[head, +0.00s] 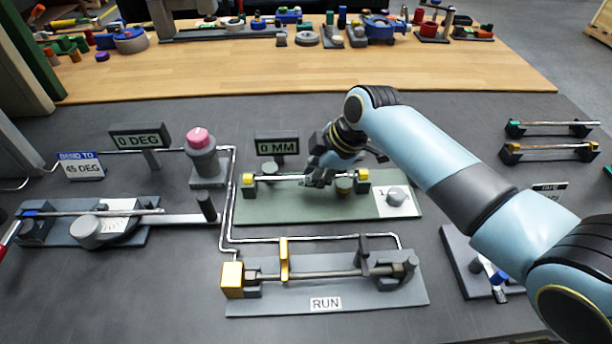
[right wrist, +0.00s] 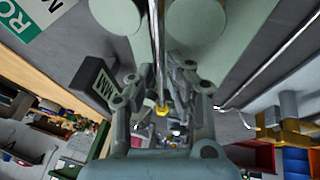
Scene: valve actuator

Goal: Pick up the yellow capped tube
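A thin metal tube with yellow end caps (head: 280,177) lies level across the green fixture plate (head: 275,212) in the middle of the head view. Its yellow cap shows at the left end. My right gripper (head: 318,181) is down at the middle of this tube and hides part of it. In the right wrist view the tube (right wrist: 155,40) runs between the two fingers of the right gripper (right wrist: 162,78), which look apart, and a yellow end shows beyond them. Another yellow-capped tube (head: 550,147) lies on a rack at the right. My left gripper is out of view.
A green-capped tube (head: 552,123) lies behind the yellow-capped one on the right. A "0 MM" display (head: 277,146) stands behind the green plate. A pink-topped post (head: 200,150) is to its left. The "RUN" fixture (head: 325,295) is in front, with bent pipe between.

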